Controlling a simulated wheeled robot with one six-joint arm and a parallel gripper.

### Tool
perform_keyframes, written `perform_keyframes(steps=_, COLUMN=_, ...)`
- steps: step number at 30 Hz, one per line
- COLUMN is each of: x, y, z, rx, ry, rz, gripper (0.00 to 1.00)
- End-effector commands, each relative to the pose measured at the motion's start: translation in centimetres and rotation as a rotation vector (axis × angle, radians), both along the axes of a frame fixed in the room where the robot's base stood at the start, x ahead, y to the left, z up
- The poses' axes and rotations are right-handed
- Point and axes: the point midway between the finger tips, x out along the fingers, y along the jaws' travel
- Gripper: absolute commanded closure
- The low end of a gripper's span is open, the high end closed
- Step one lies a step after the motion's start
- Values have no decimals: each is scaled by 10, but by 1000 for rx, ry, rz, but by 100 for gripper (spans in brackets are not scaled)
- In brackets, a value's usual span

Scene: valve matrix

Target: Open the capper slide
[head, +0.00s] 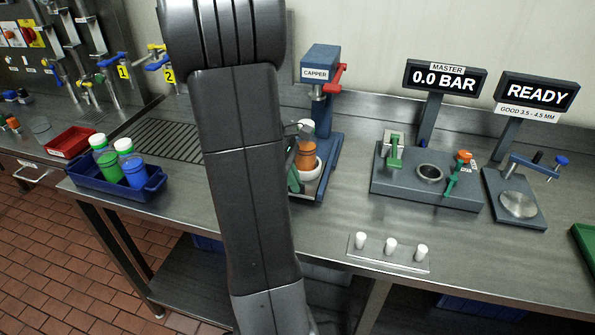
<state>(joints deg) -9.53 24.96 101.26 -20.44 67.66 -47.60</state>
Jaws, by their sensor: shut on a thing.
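The capper (320,62) is a blue-grey stand with a red lever (335,80) at its upper right. An orange bottle (308,154) with a white top stands upright at a white round holder (314,170) low on the capper, below its head. A green handle (293,179) shows at the left of the holder, partly behind my arm. My gripper (292,160) is at this handle, left of the bottle, and is shut on it as far as I can see. My arm hides most of the gripper and the capper's left side.
A blue crate (90,182) with several bottles and a red tray (70,141) are at the left. At the right are a test fixture (395,190) with green clamps and a gauge stand (519,204). White caps stand on a strip (374,261) in front.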

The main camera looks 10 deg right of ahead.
Motion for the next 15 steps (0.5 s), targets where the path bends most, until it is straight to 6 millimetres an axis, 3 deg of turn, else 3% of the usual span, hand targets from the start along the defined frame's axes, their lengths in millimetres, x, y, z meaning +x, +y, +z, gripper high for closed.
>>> perform_keyframes(steps=7, x=1, y=0, z=1, rx=0, ry=-3, rz=1, gripper=100)
perform_keyframes(steps=9, x=1, y=0, z=1, rx=0, ry=-3, rz=1, gripper=79)
perform_keyframes(steps=11, x=1, y=0, z=1, rx=0, ry=-3, rz=1, gripper=69)
perform_keyframes(steps=15, x=1, y=0, z=1, rx=-1, ry=-2, rz=1, gripper=69)
